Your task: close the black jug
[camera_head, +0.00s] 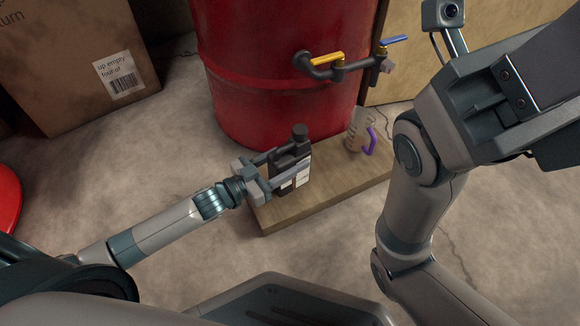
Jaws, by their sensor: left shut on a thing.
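The black jug (290,167) with a white label stands upright on the wooden board, in front of the red drum. A round black cap (299,130) shows at the top of the jug; I cannot tell whether it is seated tightly. My left gripper (284,168) comes in from the left and is shut on the jug's body, a finger on each side. It hides part of the jug. My right arm fills the right side of the view, and its gripper is not in view.
A red drum (270,95) with a yellow-handled valve (326,60) and a blue-handled valve (394,40) stands behind. A clear pitcher with a purple handle (370,141) stands on the board (300,208) right of the jug. A cardboard box (60,75) is at left.

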